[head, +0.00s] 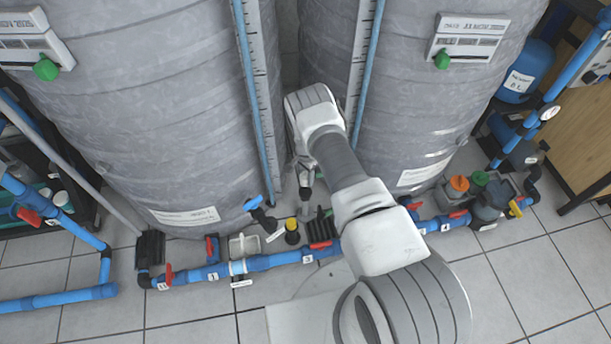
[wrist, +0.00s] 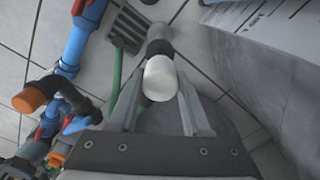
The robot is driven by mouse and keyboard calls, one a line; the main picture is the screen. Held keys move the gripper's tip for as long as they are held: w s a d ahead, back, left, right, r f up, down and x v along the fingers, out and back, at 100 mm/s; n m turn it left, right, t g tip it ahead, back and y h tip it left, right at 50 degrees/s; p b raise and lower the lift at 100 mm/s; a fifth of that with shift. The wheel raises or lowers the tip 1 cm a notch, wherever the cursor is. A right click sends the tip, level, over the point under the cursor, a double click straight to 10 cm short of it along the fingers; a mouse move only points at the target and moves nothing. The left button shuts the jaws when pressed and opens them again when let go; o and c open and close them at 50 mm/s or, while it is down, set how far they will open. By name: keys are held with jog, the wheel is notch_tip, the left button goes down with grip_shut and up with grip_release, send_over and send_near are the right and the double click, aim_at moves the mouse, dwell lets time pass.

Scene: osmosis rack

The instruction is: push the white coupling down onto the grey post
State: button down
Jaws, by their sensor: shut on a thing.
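The white coupling (wrist: 160,78) is a short smooth white cylinder in the middle of the wrist view. My gripper (wrist: 158,88) has one finger on each side of it and is shut on it. The grey post (wrist: 160,33) shows just beyond the coupling, with a dark collar between them. The coupling overlaps the post's near end in this view, so I cannot tell how far it sits on it. In the head view my gripper (head: 305,183) points down in the gap between the two tanks. The coupling is not clear there.
Two large grey tanks (head: 170,120) (head: 425,100) stand close on both sides. Blue pipes (head: 270,262) with red valve handles run along the floor in front. A black slotted block (wrist: 127,27) and a green hose (wrist: 117,75) lie near the post. The tiled floor in front is partly clear.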

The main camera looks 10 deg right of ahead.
aim_at(306, 189)
jog(key=shift+f+b, duration=1.5)
jog(key=shift+f, duration=1.15)
jog(key=shift+f, duration=0.3)
jog(key=shift+c, duration=1.3)
grip_release()
notch_tip(306, 189, up, 17)
jog(key=p, duration=0.6)
jog(key=shift+r, duration=0.15)
